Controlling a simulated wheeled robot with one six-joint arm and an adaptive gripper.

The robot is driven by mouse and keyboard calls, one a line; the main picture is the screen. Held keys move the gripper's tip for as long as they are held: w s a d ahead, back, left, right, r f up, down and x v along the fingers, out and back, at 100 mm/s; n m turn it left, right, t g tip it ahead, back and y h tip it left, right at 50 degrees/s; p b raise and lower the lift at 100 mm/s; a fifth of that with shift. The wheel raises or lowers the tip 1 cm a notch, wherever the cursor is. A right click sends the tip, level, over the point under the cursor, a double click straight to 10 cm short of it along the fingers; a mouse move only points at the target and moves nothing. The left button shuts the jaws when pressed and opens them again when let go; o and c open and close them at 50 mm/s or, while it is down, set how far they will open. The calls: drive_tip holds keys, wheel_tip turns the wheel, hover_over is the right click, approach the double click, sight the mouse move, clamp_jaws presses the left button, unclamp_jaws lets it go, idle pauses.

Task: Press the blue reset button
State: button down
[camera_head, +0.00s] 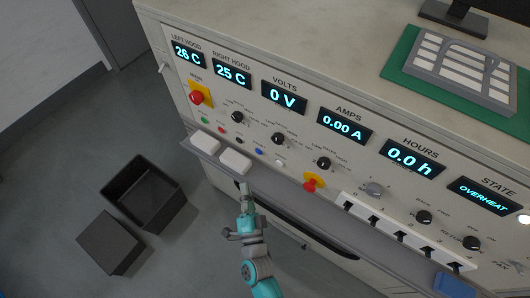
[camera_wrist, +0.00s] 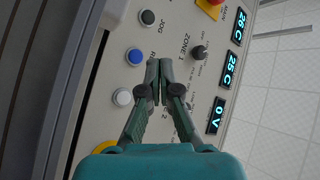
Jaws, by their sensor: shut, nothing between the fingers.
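The blue button (camera_head: 259,152) sits in the lower row of buttons on the sloped panel, between a black button (camera_head: 240,139) and a white button (camera_head: 280,162). In the wrist view, the blue button (camera_wrist: 134,56) lies just left of my fingertips and is fully visible. My gripper (camera_head: 244,187) is shut and empty, in front of the panel and below the blue button in the head view. In the wrist view, my closed fingertips (camera_wrist: 160,63) appear beside the button, not over it. I cannot tell how far they are from the panel surface.
The state display (camera_head: 485,195) reads OVERHEAT. A red emergency knob (camera_head: 313,183) is right of the white button. A switch strip (camera_head: 400,232) lies right. Dark bins (camera_head: 145,195) stand on the floor.

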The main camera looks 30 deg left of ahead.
sight(259, 151)
drive_tip(key=a, duration=0.2)
drive_tip(key=a+r, duration=0.1)
drive_tip(key=shift+a+m, duration=0.3)
drive_tip(key=shift+a, duration=0.1)
drive_tip(key=shift+w, duration=0.1)
drive_tip(key=shift+w+d+f, duration=0.1)
drive_tip(key=shift+w+d, duration=0.05)
drive_tip(key=shift+w, duration=1.3)
drive_tip(key=shift+w+d+r, duration=0.1)
drive_tip(key=shift+w+d, duration=0.05)
drive_tip(key=shift+w, duration=1.3)
drive_tip(key=shift+w+d+f, duration=0.1)
drive_tip(key=shift+w+d, duration=0.05)
drive_tip(key=shift+w, duration=1.3)
drive_tip(key=shift+w, duration=0.15)
drive_tip(key=shift+w, duration=0.3)
drive_tip(key=shift+w, duration=0.35)
drive_tip(key=shift+s, duration=0.8)
